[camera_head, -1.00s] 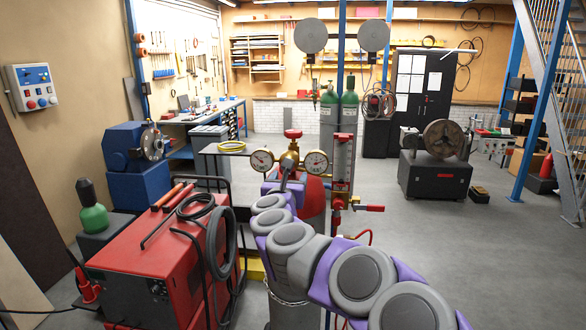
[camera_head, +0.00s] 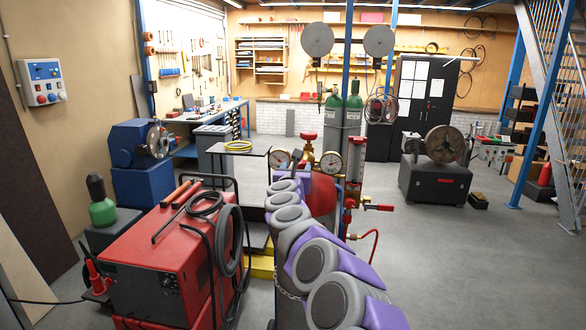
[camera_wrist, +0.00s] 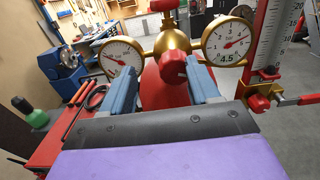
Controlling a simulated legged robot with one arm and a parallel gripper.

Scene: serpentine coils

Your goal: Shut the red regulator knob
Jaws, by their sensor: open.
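The red regulator knob (camera_wrist: 172,68) faces me on the front of the brass regulator (camera_wrist: 170,35) in the wrist view. My gripper (camera_wrist: 164,74) is open, with one blue finger to the left of the knob and one to the right. The right finger is nearer to it; I cannot tell whether it touches. Another red knob (camera_wrist: 163,5) sits on top of the brass body and also shows in the head view (camera_head: 309,136). A round gauge stands on each side, left (camera_wrist: 121,58) and right (camera_wrist: 230,42). My arm hides the front knob in the head view.
A red flow-tube column (camera_head: 354,170) with a red side lever (camera_head: 379,208) stands right of the regulator. A red welding machine (camera_head: 165,260) with black hose is at left. Open floor (camera_head: 450,260) lies to the right.

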